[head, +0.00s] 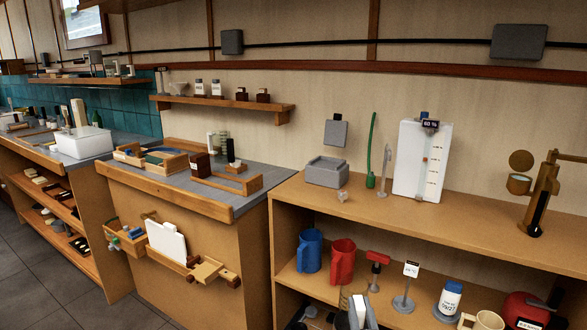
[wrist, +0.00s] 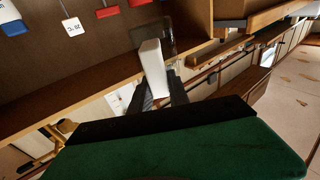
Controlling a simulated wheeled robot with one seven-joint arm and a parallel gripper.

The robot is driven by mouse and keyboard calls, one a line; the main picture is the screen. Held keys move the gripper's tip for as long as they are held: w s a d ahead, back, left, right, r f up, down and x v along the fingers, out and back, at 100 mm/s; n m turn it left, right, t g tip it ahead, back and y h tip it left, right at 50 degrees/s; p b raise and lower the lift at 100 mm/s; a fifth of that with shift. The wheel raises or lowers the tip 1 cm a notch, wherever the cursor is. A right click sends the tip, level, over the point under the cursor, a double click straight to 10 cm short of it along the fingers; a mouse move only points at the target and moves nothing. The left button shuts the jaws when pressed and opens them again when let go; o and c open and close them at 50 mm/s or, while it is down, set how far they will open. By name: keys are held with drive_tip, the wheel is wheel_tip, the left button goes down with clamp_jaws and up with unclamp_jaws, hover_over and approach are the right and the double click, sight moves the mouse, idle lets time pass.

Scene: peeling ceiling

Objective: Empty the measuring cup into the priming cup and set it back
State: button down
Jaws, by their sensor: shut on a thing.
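My gripper (wrist: 160,86) is shut on a white block-like handle (wrist: 151,58) in the wrist view. A clear, smoky vessel (wrist: 163,33) adjoins the handle's far end, apparently the measuring cup; its contents cannot be made out. In the head view my gripper (head: 357,314) shows at the bottom edge, in front of the lower shelf, partly cut off. A small brass cup (head: 518,185) with a pale interior and a round lid raised above it stands by the brass pump (head: 544,195) on the right counter. It looks like the priming cup. My gripper is well below and left of it.
The counter (head: 445,209) holds a grey box (head: 326,172), a green stem (head: 371,150) and a white gauge board (head: 417,160) reading 60 %. Below stand a blue jug (head: 310,251), a red jug (head: 341,262) and a red kettle (head: 525,310). The counter's front edge overhangs these.

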wheel_tip(320, 180, down, 3)
drive_tip(key=shift+r+b, duration=0.1)
drive_tip(key=shift+b, duration=0.9)
drive_tip(key=s+r+p, duration=0.2)
drive_tip(key=r+p, duration=0.6)
drive_tip(key=r, duration=0.1)
drive_tip(key=s+r+p, duration=0.2)
drive_tip(key=r+p, duration=0.7)
drive_tip(key=r, duration=0.1)
drive_tip(key=shift+s+r, duration=0.2)
